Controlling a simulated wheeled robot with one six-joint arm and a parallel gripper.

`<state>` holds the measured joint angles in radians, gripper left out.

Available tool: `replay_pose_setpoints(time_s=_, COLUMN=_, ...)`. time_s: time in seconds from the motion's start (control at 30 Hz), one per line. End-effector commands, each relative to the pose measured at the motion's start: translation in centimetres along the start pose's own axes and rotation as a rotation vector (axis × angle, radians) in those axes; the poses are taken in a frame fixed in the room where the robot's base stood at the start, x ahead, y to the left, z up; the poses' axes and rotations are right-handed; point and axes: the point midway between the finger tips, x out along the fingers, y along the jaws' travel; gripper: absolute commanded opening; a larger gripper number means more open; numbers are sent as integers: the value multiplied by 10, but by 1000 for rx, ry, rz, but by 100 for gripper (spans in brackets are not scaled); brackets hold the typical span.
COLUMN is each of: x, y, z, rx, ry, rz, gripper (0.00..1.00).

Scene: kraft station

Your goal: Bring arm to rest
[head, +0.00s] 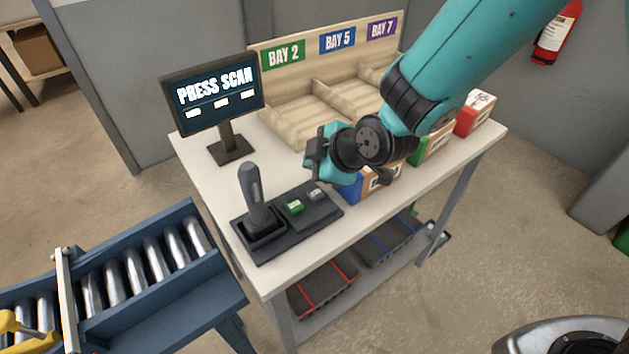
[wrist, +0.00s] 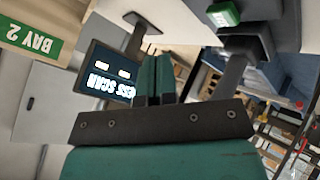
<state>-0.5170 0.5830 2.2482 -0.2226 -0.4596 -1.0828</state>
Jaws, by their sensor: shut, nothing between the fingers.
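My teal and black arm reaches in from the upper right in the head view. My gripper (head: 318,152) is above the workbench, over the back of the control panel, with nothing in it. In the wrist view its two teal fingers (wrist: 155,62) are together. The monitor (head: 213,92) reads "PRESS SCAN" and stands to the left of my gripper; it also shows in the wrist view (wrist: 103,75), tilted. The control panel has a joystick (head: 252,185) and a green button (head: 294,206). My arm hides part of the bay rack and boxes.
The bay rack (head: 283,58), labelled BAY 2, BAY 5 and BAY 7, stands at the back of the bench. Blue, green and red-sided boxes line the right side (head: 474,116). A roller conveyor (head: 150,262) is at the lower left. Dark bins (head: 322,290) sit on the lower shelf.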

Motion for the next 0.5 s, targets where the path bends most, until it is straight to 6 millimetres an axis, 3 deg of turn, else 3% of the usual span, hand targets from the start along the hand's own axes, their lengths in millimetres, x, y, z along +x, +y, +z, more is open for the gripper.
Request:
replay_pose_setpoints(time_s=0.17, x=0, y=0, z=0, rx=2, ry=0, rz=0, gripper=0)
replay_pose_setpoints(time_s=0.27, x=-11, y=3, z=-2, rx=44, ry=-5, rz=-16, gripper=0)
replay_pose_setpoints(time_s=0.37, x=-41, y=6, z=-6, rx=167, ry=-23, rz=-65, gripper=0)
replay_pose_setpoints(time_s=0.5, x=-112, y=-3, z=-10, rx=445, ry=-92, rz=-186, gripper=0)
